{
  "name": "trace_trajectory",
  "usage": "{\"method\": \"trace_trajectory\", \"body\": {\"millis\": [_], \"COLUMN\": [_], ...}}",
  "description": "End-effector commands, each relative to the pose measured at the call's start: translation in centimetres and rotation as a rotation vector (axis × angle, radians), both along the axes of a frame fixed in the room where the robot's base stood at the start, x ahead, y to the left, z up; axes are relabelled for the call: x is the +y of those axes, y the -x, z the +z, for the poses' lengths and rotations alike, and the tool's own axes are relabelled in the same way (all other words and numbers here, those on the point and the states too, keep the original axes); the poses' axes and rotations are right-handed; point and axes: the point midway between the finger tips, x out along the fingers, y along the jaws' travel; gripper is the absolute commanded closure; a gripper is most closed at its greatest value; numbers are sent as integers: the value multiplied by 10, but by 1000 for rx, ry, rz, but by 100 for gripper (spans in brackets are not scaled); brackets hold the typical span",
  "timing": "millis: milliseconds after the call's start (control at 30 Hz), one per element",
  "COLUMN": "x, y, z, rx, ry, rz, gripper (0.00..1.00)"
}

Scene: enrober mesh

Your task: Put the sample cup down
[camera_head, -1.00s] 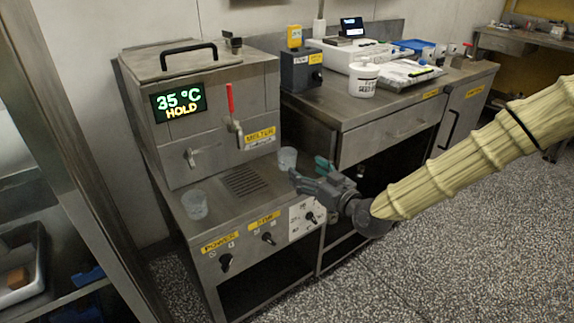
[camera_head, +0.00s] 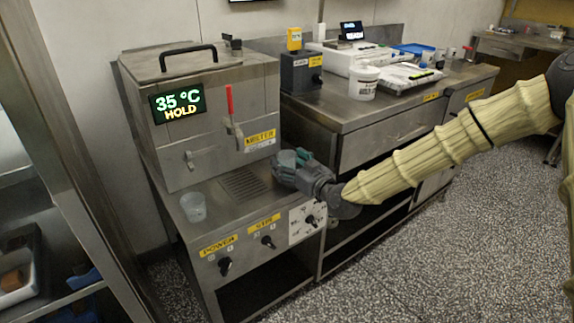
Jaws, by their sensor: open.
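A second clear cup (camera_head: 194,207) stands upright on the ledge at the left, apart from my gripper.
The drain grate (camera_head: 243,184) lies between the cups. The melter's red-handled valve (camera_head: 231,110) rises behind. A steel counter (camera_head: 350,115) at the right holds a white tub (camera_head: 363,82) and instruments. Knobs line the ledge's front panel.

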Motion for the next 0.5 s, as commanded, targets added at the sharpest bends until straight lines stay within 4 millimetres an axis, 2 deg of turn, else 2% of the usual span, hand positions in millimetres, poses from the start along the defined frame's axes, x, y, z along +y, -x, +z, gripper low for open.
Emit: {"method": "trace_trajectory", "body": {"millis": [133, 367, 467, 500], "x": [0, 0, -1, -1], "y": [0, 0, 0, 0], "z": [0, 0, 0, 0], "rx": [0, 0, 0, 0], "ry": [0, 0, 0, 0], "rz": [0, 0, -1, -1], "gripper": [26, 68, 68, 72]}}
